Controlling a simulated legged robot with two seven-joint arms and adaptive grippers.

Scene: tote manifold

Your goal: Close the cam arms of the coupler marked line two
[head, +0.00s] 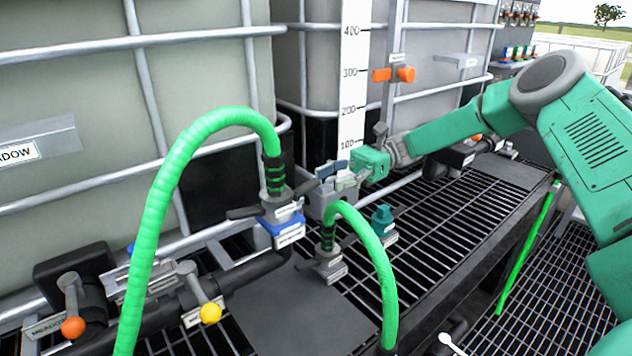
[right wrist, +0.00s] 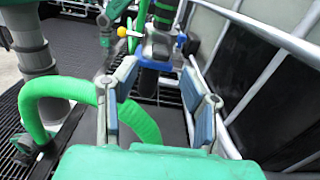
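A coupler with a blue base (head: 284,226) sits on the dark pipe, with a thick green hose rising from it. Its dark cam arms (head: 243,212) stick out to the sides. A second coupler (head: 329,262) with a thinner green hose stands nearer, its arms also out. Their labels are too small to read, so I cannot tell which is line two. My right gripper (head: 342,178) is behind and right of the blue-based coupler. In the right wrist view its fingers (right wrist: 162,103) are apart and empty, with the blue-based coupler (right wrist: 158,58) beyond them. My left gripper is not seen.
A teal capped fitting (head: 384,222) stands right of the second coupler. Valves with orange (head: 73,327) and yellow (head: 210,313) knobs are at lower left. Caged totes (head: 210,80) stand behind. The thick hose (head: 155,215) arches across the left. Open grating lies at right.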

